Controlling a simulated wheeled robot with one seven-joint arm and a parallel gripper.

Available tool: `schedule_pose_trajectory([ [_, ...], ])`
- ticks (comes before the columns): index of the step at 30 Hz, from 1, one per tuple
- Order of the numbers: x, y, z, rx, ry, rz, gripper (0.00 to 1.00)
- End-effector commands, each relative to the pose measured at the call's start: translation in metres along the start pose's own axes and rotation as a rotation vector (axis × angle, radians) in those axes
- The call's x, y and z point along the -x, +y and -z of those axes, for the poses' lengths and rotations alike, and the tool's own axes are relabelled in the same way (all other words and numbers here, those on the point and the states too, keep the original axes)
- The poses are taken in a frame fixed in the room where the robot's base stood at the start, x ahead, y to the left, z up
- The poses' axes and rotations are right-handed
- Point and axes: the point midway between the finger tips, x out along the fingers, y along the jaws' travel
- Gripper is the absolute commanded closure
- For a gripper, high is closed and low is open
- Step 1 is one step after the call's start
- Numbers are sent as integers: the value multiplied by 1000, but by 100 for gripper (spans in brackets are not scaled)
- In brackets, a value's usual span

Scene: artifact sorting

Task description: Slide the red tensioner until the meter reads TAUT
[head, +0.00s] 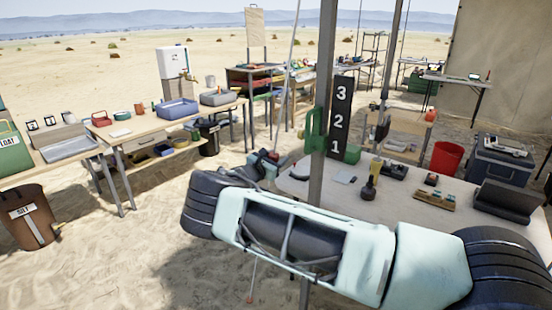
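My arm reaches across the foreground, and my gripper (273,159) is at its far end, left of the metal pole. It is small and partly hidden, so I cannot tell whether its fingers are open or shut. A thin pale guy line (289,70) runs down from the top edge to the gripper area. It shows again below my arm, ending at a small orange-red piece (250,298) by the sand. A small red patch shows at the gripper; I cannot tell whether it is the tensioner. I see no meter reading TAUT.
A metal pole (324,60) with a green bracket (316,130) stands in front of a black board (340,118) numbered 3, 2, 1. A pale table (400,205) with small items is at right. Tables with trays stand at left, a brown SILT bin (28,218) before them. Open sand lies lower left.

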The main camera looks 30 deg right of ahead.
Motion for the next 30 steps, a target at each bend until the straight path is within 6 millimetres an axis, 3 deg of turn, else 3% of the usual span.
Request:
schedule_pose_trajectory([
  [1, 0, 0, 0, 0, 0, 0, 64],
  [5, 0, 0, 0, 0, 0, 0, 100],
  [9, 0, 0, -3, -1, 0, 0, 100],
  [15, 1, 3, -28, -1, -2, 0, 100],
  [23, 1, 3, -28, 0, -1, 0, 100],
  [24, 1, 3, -28, 0, 0, 0, 58],
  [25, 1, 3, -28, 0, 0, 0, 50],
  [30, 1, 2, -28, 0, 0, 0, 47],
])
